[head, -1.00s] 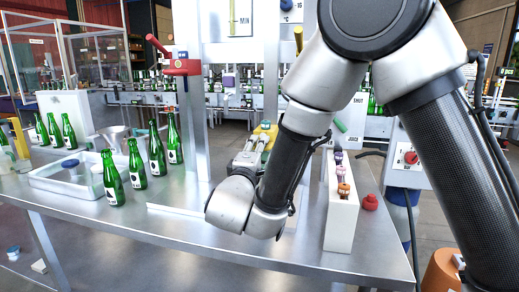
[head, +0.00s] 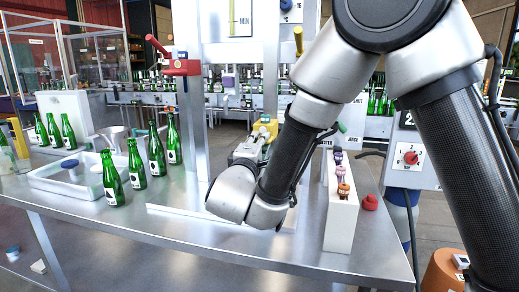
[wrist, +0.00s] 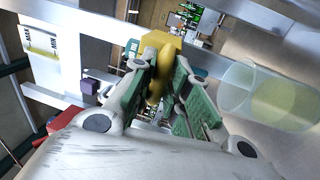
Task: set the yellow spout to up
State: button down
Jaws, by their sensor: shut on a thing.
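The yellow spout (head: 266,127) shows in the head view just beyond my gripper (head: 250,148), low on the front of the steel machine. In the wrist view the yellow spout (wrist: 158,55) is a block with a rounded yellow arm reaching down between the green-padded fingers of my gripper (wrist: 158,92). The fingers are closed on that arm from both sides. My wrist hides much of the spout in the head view, so I cannot tell which way it points.
A clear cylinder (wrist: 270,95) stands close to the right finger in the wrist view. Green bottles (head: 112,180) and a white tray (head: 80,182) stand left. A red lever clamp (head: 181,66) is above.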

notch_tip(320, 180, up, 20)
jog(key=shift+f, duration=0.2)
jog(key=c, duration=1.5)
grip_release()
jog(key=shift+o, duration=0.2)
jog(key=shift+f, duration=0.1)
jog(key=shift+f, duration=0.1)
jog(key=v, duration=1.2)
